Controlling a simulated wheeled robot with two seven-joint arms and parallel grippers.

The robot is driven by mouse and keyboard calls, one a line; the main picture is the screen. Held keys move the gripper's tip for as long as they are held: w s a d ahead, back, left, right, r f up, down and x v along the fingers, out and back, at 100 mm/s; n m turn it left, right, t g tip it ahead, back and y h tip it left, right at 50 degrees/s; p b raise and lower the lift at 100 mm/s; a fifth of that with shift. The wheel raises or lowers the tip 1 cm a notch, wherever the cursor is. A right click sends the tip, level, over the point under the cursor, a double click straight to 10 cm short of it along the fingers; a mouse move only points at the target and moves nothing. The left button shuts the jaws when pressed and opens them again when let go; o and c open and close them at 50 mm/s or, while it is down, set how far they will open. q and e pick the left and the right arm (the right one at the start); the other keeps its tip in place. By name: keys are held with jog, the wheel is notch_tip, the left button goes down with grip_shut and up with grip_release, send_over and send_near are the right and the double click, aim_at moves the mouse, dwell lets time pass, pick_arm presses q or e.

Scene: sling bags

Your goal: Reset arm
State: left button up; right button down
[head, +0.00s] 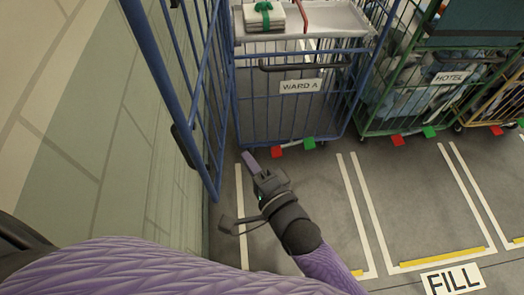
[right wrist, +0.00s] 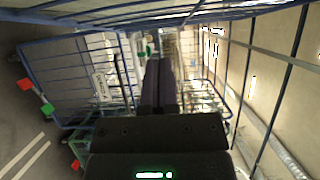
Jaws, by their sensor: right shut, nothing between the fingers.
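My right gripper (head: 248,158) reaches in from the lower right of the head view. Its fingers are together with nothing between them, in front of the blue cage trolley (head: 262,112) labelled WARD A. In the right wrist view the closed dark fingers (right wrist: 160,85) point away from the camera, with blue bars on both sides and above. I cannot tell whether the gripper touches any bar. My left gripper does not show.
A blue barred gate (head: 188,100) stands close on the left by the tiled wall (head: 95,140). A green HOTEL trolley (head: 400,95) holds bags at the right. Red (head: 276,152) and green (head: 309,143) pedals stick out low. The marked floor (head: 400,200) at right is clear.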

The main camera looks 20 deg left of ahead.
jog(key=s+d, duration=0.4)
jog(key=s, duration=0.5)
jog(key=w+d+f+n+g+h, duration=0.3)
jog(key=w+d+n+h, duration=0.1)
jog(key=d+n+h, duration=0.3)
jog(key=s+d+n+g+h, duration=0.3)
jog(key=s+d+g+h, duration=0.25)
jog(key=d, duration=0.75)
jog(key=s+f+g+b, duration=0.25)
jog(key=f+b, duration=0.85)
jog(key=f, duration=1.7)
pick_arm(q)
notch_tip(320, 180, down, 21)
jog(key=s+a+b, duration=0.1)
jog(key=b, duration=0.8)
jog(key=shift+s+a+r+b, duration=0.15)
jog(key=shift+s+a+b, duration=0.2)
pick_arm(e)
jog(key=s+d+f, duration=0.1)
jog(key=s+f, duration=0.6)
jog(key=f, duration=0.4)
jog(key=s+d+f+n, duration=0.1)
jog(key=s+d+f, duration=0.1)
jog(key=s+f, duration=0.6)
notch_tip(320, 180, down, 3)
jog(key=shift+d+f+g+h, duration=0.1)
jog(key=shift+d+g+h, duration=0.15)
jog(key=shift+h, duration=0.2)
